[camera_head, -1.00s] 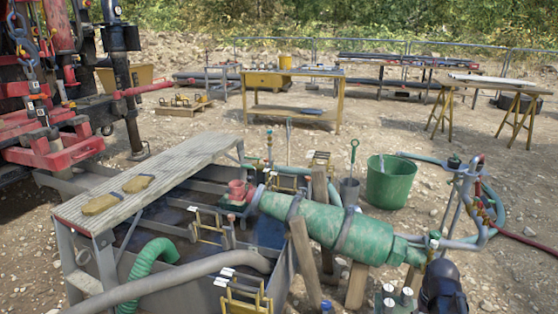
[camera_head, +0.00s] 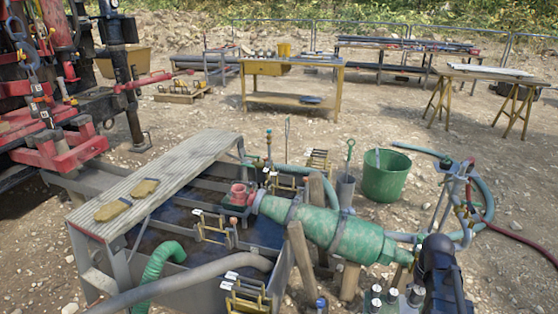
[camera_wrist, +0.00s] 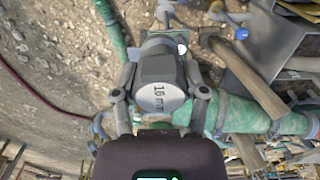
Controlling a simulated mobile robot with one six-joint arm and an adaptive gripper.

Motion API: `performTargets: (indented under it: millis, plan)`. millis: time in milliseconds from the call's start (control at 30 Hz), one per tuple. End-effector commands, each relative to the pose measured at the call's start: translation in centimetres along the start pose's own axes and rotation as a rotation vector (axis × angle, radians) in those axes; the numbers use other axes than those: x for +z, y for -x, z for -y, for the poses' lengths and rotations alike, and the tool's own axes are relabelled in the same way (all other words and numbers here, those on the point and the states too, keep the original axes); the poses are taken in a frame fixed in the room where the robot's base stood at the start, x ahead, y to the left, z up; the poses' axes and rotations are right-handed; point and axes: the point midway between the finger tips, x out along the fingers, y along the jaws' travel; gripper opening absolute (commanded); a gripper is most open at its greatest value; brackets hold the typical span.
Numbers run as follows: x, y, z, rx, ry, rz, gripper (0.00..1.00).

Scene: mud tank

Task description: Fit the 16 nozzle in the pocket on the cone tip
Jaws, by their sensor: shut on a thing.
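My gripper (camera_wrist: 160,98) is shut on a grey nozzle (camera_wrist: 152,70), one finger on each side of it. The nozzle's pale end face reads "16 mm" and faces the wrist camera. In the head view my dark wrist shows at the lower right, but the fingers and nozzle cannot be made out there. The green cone (camera_head: 330,230) lies on wooden props beside the tank, narrowing to a grey tip (camera_head: 257,202) at its left end. In the wrist view the green cone body (camera_wrist: 262,118) lies beyond and right of the gripper. The pocket cannot be made out.
The tank with a plank walkway (camera_head: 165,180) and gloves (camera_head: 112,210) is at left. A red fitting (camera_head: 238,195) stands near the cone tip.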

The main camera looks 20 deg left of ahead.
Motion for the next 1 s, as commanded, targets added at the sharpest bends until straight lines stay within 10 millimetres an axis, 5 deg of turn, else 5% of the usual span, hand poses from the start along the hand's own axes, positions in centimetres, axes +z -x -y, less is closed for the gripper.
performTargets:
  millis: [33,600,1000]
  plan:
    - [0.0,1.7,0.0,0.0,0.0,0.0,0.08]
    - [0.0,11.0,0.0,0.0,0.0,0.0,0.08]
    - [0.0,14.9,0.0,0.0,0.0,0.0,0.08]
